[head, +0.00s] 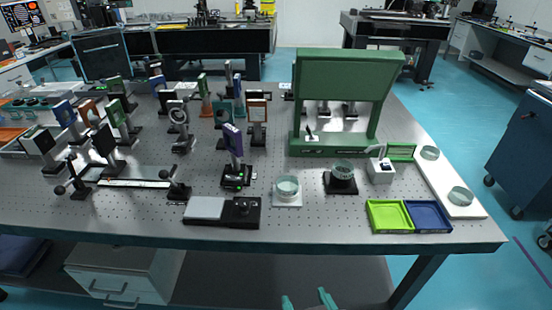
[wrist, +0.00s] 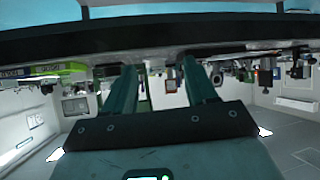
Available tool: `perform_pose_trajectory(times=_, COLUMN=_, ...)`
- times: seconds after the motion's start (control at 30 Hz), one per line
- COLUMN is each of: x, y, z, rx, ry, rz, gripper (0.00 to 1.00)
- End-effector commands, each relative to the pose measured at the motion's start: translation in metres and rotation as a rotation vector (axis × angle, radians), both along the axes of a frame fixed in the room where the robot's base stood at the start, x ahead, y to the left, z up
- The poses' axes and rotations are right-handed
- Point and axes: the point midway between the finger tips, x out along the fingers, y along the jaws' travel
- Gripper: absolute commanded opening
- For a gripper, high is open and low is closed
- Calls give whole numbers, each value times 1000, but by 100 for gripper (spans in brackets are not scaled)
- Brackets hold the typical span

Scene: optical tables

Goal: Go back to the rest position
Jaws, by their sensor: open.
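My gripper (head: 308,299) shows at the bottom edge of the head view, in front of and below the table's front edge. Its two teal fingertips stand apart with nothing between them. In the wrist view my gripper (wrist: 161,80) is also open and empty, its two fingers well apart. The wrist picture appears upside down, with the table edge across its top. The rest of the arm is hidden below the head view.
The optical table (head: 320,220) carries several optics mounts, a green frame (head: 345,60), a glass dish (head: 287,187), a green tray (head: 388,217), a blue tray (head: 427,217) and a white board (head: 455,200). A drawer cabinet (head: 125,270) stands under the table.

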Motion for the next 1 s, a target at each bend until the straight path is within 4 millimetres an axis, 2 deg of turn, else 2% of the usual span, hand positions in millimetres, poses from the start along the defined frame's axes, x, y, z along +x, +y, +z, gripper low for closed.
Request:
perform_pose_trajectory(times=0.17, x=-5, y=-46, z=-32, rx=-53, ry=128, rz=-72, gripper=57)
perform_pose_trajectory(times=0.33, x=-27, y=-107, z=-74, rx=-104, ry=320, rz=-155, gripper=57)
perform_pose_trajectory(times=0.37, x=-34, y=-120, z=-83, rx=-111, ry=368, rz=-173, gripper=57)
perform_pose_trajectory(times=0.5, x=-86, y=-179, z=-124, rx=-119, ry=616, rz=-235, gripper=57)
perform_pose_trajectory(times=0.6, x=-124, y=-203, z=-144, rx=-98, ry=762, rz=-251, gripper=57)
perform_pose_trajectory(times=0.7, x=-152, y=-216, z=-155, rx=-73, ry=861, rz=-252, gripper=57)
perform_pose_trajectory(times=0.8, x=-168, y=-220, z=-160, rx=-57, ry=912, rz=-248, gripper=57)
perform_pose_trajectory(times=1.0, x=-171, y=-221, z=-161, rx=-53, ry=925, rz=-244, gripper=57)
